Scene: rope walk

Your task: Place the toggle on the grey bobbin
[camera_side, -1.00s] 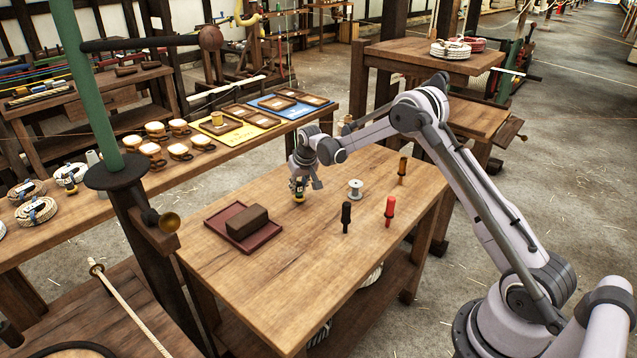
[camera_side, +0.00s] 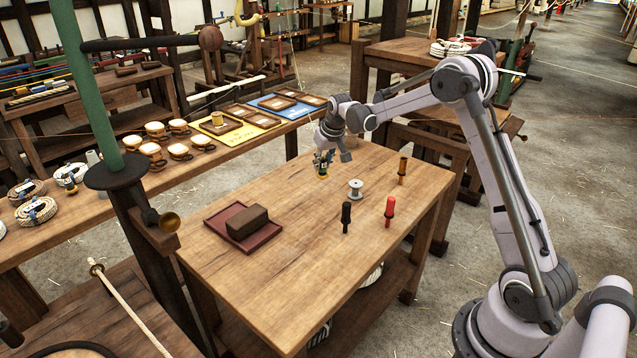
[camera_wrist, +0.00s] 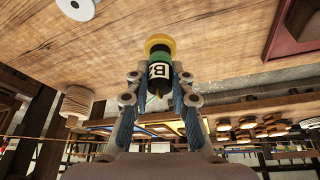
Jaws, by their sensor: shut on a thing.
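The toggle (camera_side: 322,170) is a small cylinder with yellow, green and black parts. In the wrist view the toggle (camera_wrist: 159,66) shows a yellow end and a pale lettered band. My gripper (camera_side: 322,156) is shut on it; in the wrist view the fingers of my gripper (camera_wrist: 160,80) close on its two sides. It looks held above the table, left of the grey bobbin (camera_side: 355,190) in the side view. The grey bobbin stands upright on the table with nothing on it. The bobbin (camera_wrist: 77,8) is cut off at the wrist view's top left.
Near the bobbin on the wooden table (camera_side: 290,290) stand a black peg (camera_side: 346,216), a red peg (camera_side: 389,211) and an orange-brown peg (camera_side: 402,170). A dark red tray (camera_side: 264,240) holds a brown block (camera_side: 246,219) at left. The table's front is clear.

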